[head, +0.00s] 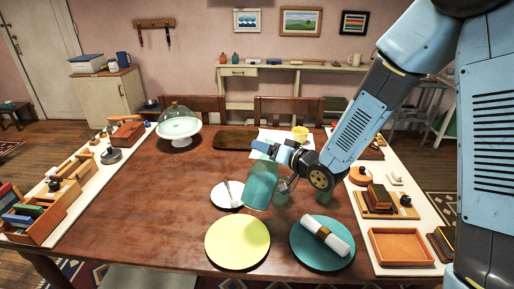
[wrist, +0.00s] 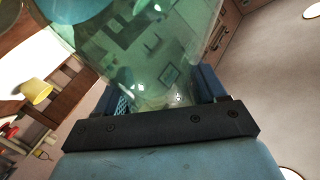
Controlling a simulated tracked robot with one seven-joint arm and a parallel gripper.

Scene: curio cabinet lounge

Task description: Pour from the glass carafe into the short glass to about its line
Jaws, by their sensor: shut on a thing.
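My gripper (head: 268,151) is shut on the glass carafe (head: 261,186), a clear teal-green vessel held above the middle of the table, in front of the white paper. The carafe looks slightly tilted in the head view. In the wrist view the carafe (wrist: 150,50) fills the space between the two dark fingers. A faint greenish glass shape (head: 309,191) stands right of the carafe, partly behind my gripper; I cannot tell whether it is the short glass. Its line and the liquid level cannot be made out.
A white plate with a fork (head: 219,198), a yellow plate (head: 237,252) and a teal plate (head: 305,259) with a rolled napkin (head: 325,235) lie at the table's front. A domed cake stand (head: 179,136), a dark board (head: 234,147) and a yellow cup (head: 300,133) stand farther back. The table's left middle is clear.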

